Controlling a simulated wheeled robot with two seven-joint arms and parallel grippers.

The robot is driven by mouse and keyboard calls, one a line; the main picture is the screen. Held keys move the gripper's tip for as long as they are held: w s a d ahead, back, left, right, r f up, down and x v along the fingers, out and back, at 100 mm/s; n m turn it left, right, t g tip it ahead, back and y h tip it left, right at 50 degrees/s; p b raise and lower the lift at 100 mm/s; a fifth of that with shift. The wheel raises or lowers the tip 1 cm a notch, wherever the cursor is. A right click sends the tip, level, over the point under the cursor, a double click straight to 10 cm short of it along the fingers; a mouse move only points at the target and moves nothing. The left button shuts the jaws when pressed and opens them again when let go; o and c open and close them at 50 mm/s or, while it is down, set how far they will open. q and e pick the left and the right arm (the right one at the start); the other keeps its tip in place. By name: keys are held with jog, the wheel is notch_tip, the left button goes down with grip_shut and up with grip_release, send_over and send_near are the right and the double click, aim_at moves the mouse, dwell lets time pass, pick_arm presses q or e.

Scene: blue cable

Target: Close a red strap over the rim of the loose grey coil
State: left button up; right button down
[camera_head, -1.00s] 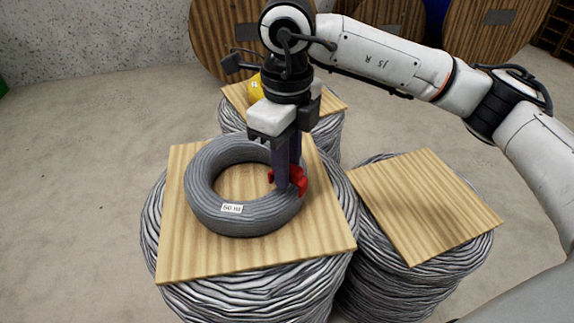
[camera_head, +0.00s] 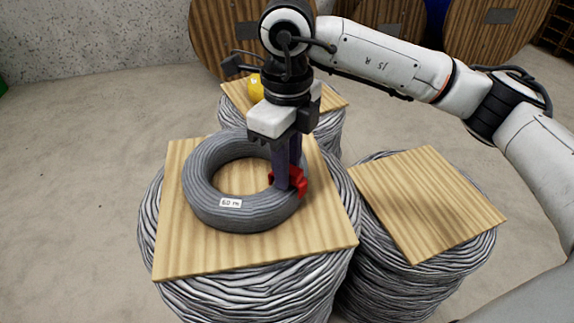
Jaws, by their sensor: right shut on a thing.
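The loose grey coil (camera_head: 215,212) lies flat on a square wooden board (camera_head: 180,262) on top of a large cable coil. A small white label is on its front side. My right gripper (camera_head: 289,187) points down at the right part of the coil's rim. Its dark fingers are shut on the red strap (camera_head: 300,184), which sits at the rim on the right. The fingers hide part of the strap, so I cannot tell how far it goes around the rim. My left gripper is not in view.
A second wooden board (camera_head: 425,205), bare, lies on a cable coil at the right. A yellow object (camera_head: 256,88) sits on a third board behind, partly hidden by my right arm. Large wooden drums (camera_head: 222,35) stand at the back. The floor at the left is clear.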

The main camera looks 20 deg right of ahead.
jog(key=shift+f, duration=0.25)
jog(key=shift+r, duration=0.2)
dwell(0.3)
jog(key=shift+r, duration=0.45)
jog(key=shift+f+b, duration=0.35)
jog(key=shift+f, duration=0.05)
dwell(1.2)
jog(key=c, duration=1.4)
grip_release()
jog(key=shift+r+p, duration=2.15)
jog(key=shift+r, duration=1.4)
